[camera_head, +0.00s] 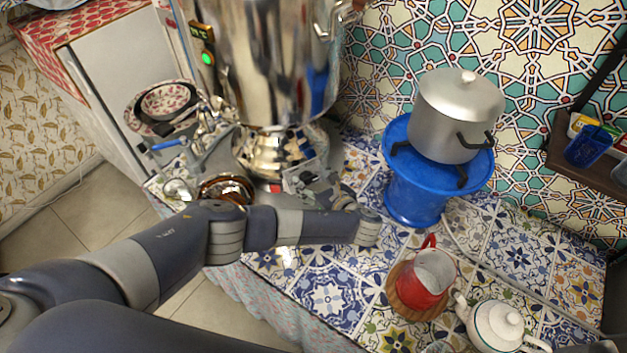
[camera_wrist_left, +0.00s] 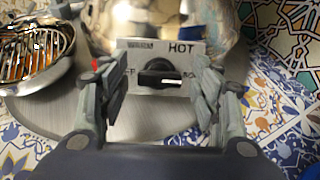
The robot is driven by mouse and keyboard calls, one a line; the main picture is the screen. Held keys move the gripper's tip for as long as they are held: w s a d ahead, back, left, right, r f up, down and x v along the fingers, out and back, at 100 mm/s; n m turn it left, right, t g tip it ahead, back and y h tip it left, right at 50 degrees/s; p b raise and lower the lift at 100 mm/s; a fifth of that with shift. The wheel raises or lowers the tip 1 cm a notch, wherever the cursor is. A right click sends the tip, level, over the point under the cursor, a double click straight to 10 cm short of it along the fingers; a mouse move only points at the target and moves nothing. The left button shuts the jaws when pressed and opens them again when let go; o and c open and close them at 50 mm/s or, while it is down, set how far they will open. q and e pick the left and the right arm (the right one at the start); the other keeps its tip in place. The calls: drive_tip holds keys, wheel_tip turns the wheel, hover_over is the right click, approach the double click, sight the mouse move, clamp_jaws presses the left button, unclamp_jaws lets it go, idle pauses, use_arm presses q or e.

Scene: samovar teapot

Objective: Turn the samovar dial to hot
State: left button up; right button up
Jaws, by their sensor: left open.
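The shiny metal samovar (camera_head: 265,60) stands on the tiled counter, its top cut off in the head view. Its dial is a black knob (camera_wrist_left: 158,70) on a pale plate (camera_wrist_left: 185,48) in the left wrist view. The plate reads HOT at upper right; the label at upper left is blurred. The knob's white mark points right. My left gripper (camera_wrist_left: 158,85) is open, with one finger on each side of the knob; I cannot tell whether they touch it. In the head view my left gripper (camera_head: 318,185) is at the samovar's base. My right gripper is out of view.
A blue stand (camera_head: 415,195) holds a grey pot (camera_head: 455,120) to the right. A red pitcher (camera_head: 425,280) and a white teapot (camera_head: 497,325) stand nearer. A round wire-topped metal item (camera_wrist_left: 38,55) lies left of the gripper. The tiles between the gripper and pitcher are clear.

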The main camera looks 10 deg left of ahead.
use_arm(q)
drive_tip(key=shift+c, duration=0.5)
drive_tip(key=c, duration=1)
drive_tip(key=shift+o, duration=0.2)
drive_tip(key=shift+f, duration=0.1)
drive_tip(key=n, duration=0.3)
drive_tip(key=shift+g+b, duration=0.4)
drive_tip(key=n+g+y, duration=0.1)
drive_tip(key=n, duration=0.2)
drive_tip(key=shift+b, duration=0.35)
drive_tip(key=n+g, duration=0.1)
drive_tip(key=n, duration=0.2)
drive_tip(key=n+b, duration=0.1)
drive_tip(key=n, duration=0.2)
drive_tip(key=shift+n+g, duration=0.4)
drive_tip(key=shift+n, duration=0.3)
